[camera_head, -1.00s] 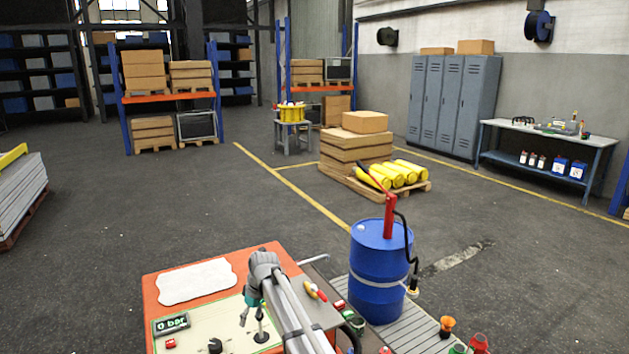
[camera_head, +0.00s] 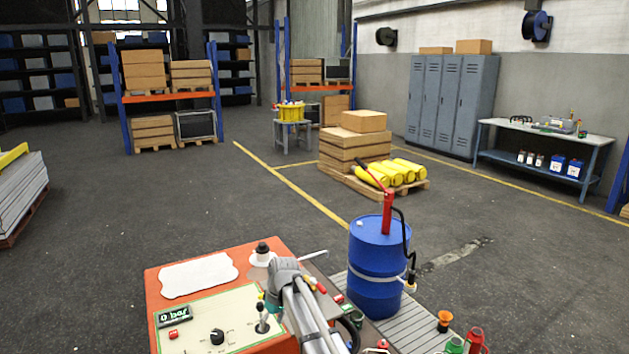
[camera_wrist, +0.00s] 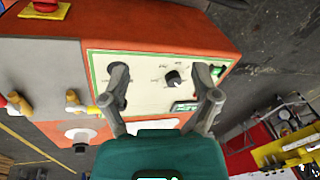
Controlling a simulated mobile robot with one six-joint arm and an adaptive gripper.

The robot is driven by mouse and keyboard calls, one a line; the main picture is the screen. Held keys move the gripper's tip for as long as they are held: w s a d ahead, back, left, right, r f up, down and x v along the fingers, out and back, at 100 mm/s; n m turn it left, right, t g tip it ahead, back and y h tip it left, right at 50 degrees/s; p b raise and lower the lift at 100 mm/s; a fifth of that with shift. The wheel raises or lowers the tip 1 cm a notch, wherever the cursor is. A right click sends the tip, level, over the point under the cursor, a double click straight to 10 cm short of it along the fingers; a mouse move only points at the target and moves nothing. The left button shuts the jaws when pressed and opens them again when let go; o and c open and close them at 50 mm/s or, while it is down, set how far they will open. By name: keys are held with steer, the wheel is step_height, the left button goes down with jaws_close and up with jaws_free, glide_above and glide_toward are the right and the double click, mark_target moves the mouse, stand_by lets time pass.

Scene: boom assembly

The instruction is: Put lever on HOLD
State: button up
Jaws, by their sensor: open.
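The lever (camera_head: 262,319) stands on the cream panel (camera_head: 215,330) of the orange console, at its right end in the head view. It has a dark top and a round dark base. In the wrist view, my gripper (camera_wrist: 166,83) is open, with its two grey fingers spread over the panel (camera_wrist: 145,68). The left finger overlaps the lever's place there, so I cannot tell whether it touches the lever. Nothing shows held between the fingers. In the head view my arm hides most of the gripper. The label HOLD cannot be read.
A black rotary knob (camera_head: 217,337) and a display reading 0 bar (camera_head: 174,316) share the panel. A black-topped fitting (camera_head: 262,250) stands at the console's back edge. A blue drum (camera_head: 377,265) with a red pump stands to the right. Open floor lies behind.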

steer(key=s+d+f+m+h+b, duration=0.1)
steer(key=s+d+m, duration=0.2)
steer(key=s+d, duration=0.3)
steer(key=s+d+f+m+b, duration=0.1)
steer(key=s+d, duration=0.5)
steer(key=d, duration=0.7)
steer(key=s+d+f+m+t+h+b, duration=0.1)
steer(key=s+d+m, duration=0.4)
steer(key=d, duration=0.5)
steer(key=shift+s+d+f+h+b, duration=0.35)
steer(key=shift+s+f+b, duration=0.25)
steer(key=shift+s+f, duration=0.4)
steer(key=shift+a, duration=0.1)
